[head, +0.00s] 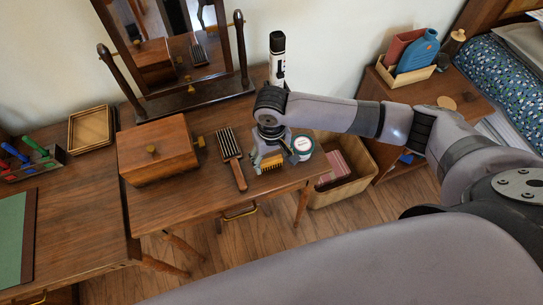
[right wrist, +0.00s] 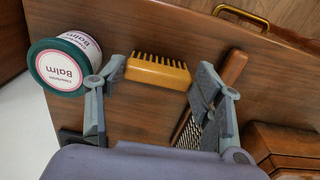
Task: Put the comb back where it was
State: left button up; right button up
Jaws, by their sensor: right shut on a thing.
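The comb (head: 272,163) is a short yellow-orange block with teeth, at the front right of the dressing table (head: 210,200). My right gripper (head: 270,155) is over it, pointing down, and is shut on it. In the right wrist view the comb (right wrist: 158,71) sits end to end between the two fingers of the gripper (right wrist: 160,78), teeth towards the top left. I cannot tell whether the comb touches the tabletop. My left gripper is not in view.
A balm jar (head: 303,147) stands close right of the gripper. A brush (head: 231,157) lies close left, beside a wooden box (head: 157,150). A mirror (head: 175,50) stands behind. A basket (head: 345,185) is on the floor right. Bare tabletop lies in front.

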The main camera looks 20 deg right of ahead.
aim_at(271, 162)
jog(key=o, duration=1.3)
jog(key=shift+o, duration=0.2)
jog(key=shift+r, duration=0.15)
notch_tip(271, 162, up, 12)
jog(key=shift+b, duration=0.35)
